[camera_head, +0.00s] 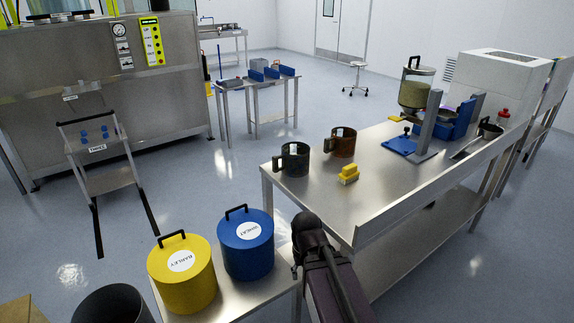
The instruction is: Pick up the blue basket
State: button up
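No object here is clearly labelled as a basket, and several things are blue. A blue open bin-like object (456,124) stands toward the back of the steel workbench, partly hidden behind a grey upright post. A blue round canister with a black handle and a label reading WHEAT (246,250) stands on the low steel table in front. My arm's dark end (308,240) is just right of this canister, with a visible gap to the workbench bin. Its fingers cannot be made out, and nothing is seen held.
A yellow BARLEY canister (182,275) stands left of the blue one. Two dark mugs (293,160) (342,143) and a yellow brush (349,174) are on the workbench (375,185). Open floor lies between.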

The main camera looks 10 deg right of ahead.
aim_at(295, 156)
jog(key=z, duration=0.05)
jog(key=i, duration=1)
jog(key=u, duration=0.05)
